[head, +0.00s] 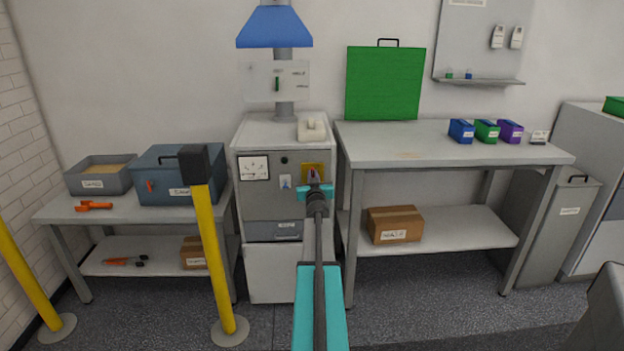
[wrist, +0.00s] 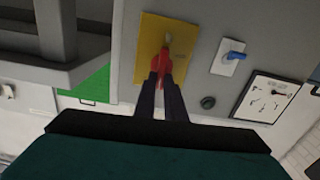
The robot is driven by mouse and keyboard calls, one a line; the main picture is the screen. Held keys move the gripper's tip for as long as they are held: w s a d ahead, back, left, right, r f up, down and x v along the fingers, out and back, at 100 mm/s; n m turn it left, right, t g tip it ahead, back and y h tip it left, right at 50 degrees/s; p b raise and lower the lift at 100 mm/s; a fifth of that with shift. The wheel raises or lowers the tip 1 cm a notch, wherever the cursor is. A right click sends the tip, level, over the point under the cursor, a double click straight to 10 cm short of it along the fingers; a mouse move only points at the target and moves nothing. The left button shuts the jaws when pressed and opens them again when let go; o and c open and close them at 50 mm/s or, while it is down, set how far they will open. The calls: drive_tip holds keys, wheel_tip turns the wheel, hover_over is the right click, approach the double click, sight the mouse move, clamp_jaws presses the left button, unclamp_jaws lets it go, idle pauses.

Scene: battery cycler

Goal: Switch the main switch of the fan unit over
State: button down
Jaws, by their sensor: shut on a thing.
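The main switch is a red handle (wrist: 160,70) on a yellow plate (wrist: 148,50) on the front of a grey cabinet (head: 262,208). In the head view the yellow plate (head: 306,168) sits at the cabinet's upper right, partly hidden behind my gripper (head: 315,188). In the wrist view my gripper (wrist: 162,84) has its two dark fingers closed on the red handle, directly in front of the plate. The fingers hide part of the handle. A pale round spot shows at the handle's far end.
A dial gauge (head: 253,168) and a small blue switch (wrist: 235,56) are beside the plate. A yellow post (head: 213,255) stands front left. The workbench (head: 385,145) is right, a lower table (head: 125,208) left. A blue hood (head: 275,28) hangs above.

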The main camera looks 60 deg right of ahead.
drive_tip(key=n+b, duration=0.2)
drive_tip(key=n, duration=0.3)
drive_tip(key=f+n+b, duration=0.1)
drive_tip(key=n+b, duration=0.1)
drive_tip(key=n, duration=0.4)
drive_tip(key=w+n+b, duration=0.1)
drive_tip(key=n+b, duration=0.1)
drive_tip(key=n, duration=0.4)
drive_tip(key=shift+a+f, duration=0.2)
drive_tip(key=shift+f, duration=0.05)
idle(0.5)
drive_tip(key=c, duration=1.9)
unclamp_jaws()
drive_tip(key=shift+o, duration=0.4)
drive_tip(key=shift+w, duration=0.1)
drive_tip(key=shift+a+f, duration=0.1)
drive_tip(key=shift+a, duration=0.05)
drive_tip(key=shift+a, duration=0.15)
